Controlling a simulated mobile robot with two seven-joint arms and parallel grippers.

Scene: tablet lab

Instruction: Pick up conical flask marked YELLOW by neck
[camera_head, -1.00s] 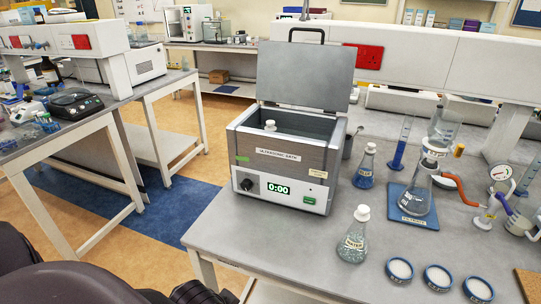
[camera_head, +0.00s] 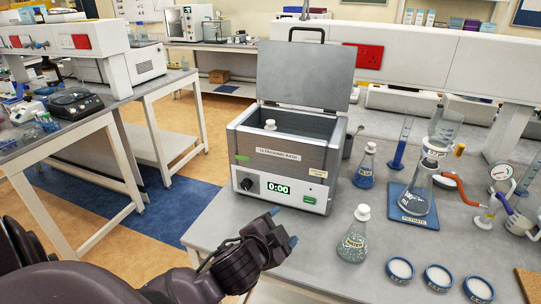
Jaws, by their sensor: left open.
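I cannot read a YELLOW label on any flask. A clear conical flask (camera_head: 353,245) with a white stopper stands upright on the bench front; its label seems to read WATER. A conical flask with blue contents (camera_head: 364,177) and a white stopper stands behind it, its label too small to read. A white stopper (camera_head: 270,125) shows inside the open ultrasonic bath (camera_head: 245,165); what is below it is hidden by the wall. My left gripper (camera_head: 282,229) is open and empty, in front of the bath and left of the clear flask, touching neither. My right gripper is out of view.
A filter flask (camera_head: 417,195) stands on a blue base at right, with a red hose and gauge (camera_head: 500,172). Several round dishes (camera_head: 400,269) lie along the bench front. A blue-based cylinder (camera_head: 401,145) stands behind. Bare bench (camera_head: 225,222) lies left of my gripper.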

